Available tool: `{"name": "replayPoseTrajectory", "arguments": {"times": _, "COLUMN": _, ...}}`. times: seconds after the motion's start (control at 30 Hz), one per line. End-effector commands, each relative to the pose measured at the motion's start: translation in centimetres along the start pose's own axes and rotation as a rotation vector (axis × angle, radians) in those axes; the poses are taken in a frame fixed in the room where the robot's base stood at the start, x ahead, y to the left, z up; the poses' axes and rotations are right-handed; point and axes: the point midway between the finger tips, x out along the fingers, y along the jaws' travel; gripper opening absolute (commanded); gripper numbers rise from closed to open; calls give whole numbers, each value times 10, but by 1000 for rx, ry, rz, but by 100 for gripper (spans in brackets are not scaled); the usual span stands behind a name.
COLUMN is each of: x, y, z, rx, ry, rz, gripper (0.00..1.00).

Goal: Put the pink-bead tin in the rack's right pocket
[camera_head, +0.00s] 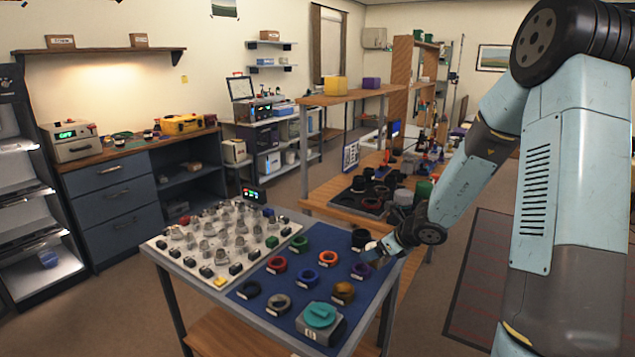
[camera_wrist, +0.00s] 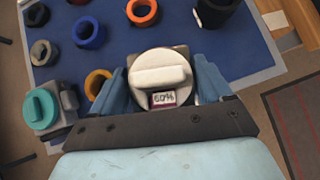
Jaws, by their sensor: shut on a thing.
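In the wrist view my gripper (camera_wrist: 166,92) is shut on a pale grey round tin (camera_wrist: 160,72) with a raised bar across its top. A small pink-edged label on the tin reads 60%; no beads can be made out. The tin hides part of the blue mat below it.
Several coloured rings stand on the mat, including a blue ring (camera_head: 306,279) and an orange-brown ring (camera_head: 343,292). A teal-topped piece (camera_head: 320,316) is at the front. A white tray (camera_head: 215,243) of small parts lies left. A cluttered wooden bench (camera_head: 340,204) stands behind.

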Motion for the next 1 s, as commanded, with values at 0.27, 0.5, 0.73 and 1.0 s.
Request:
{"name": "replayPoseTrajectory", "arguments": {"times": 0.27, "x": 8, "y": -54, "z": 36, "rx": 190, "ry": -1, "rz": -192, "gripper": 39}}
{"name": "replayPoseTrajectory", "arguments": {"times": 0.5, "x": 8, "y": -77, "z": 55, "rx": 297, "ry": -12, "rz": -283, "gripper": 39}}
{"name": "replayPoseTrajectory", "arguments": {"times": 0.73, "x": 8, "y": -82, "z": 60, "rx": 326, "ry": -16, "rz": -304, "gripper": 39}}
{"name": "replayPoseTrajectory", "arguments": {"times": 1.0, "x": 9, "y": -81, "z": 60, "rx": 322, "ry": -15, "rz": -303, "gripper": 39}}
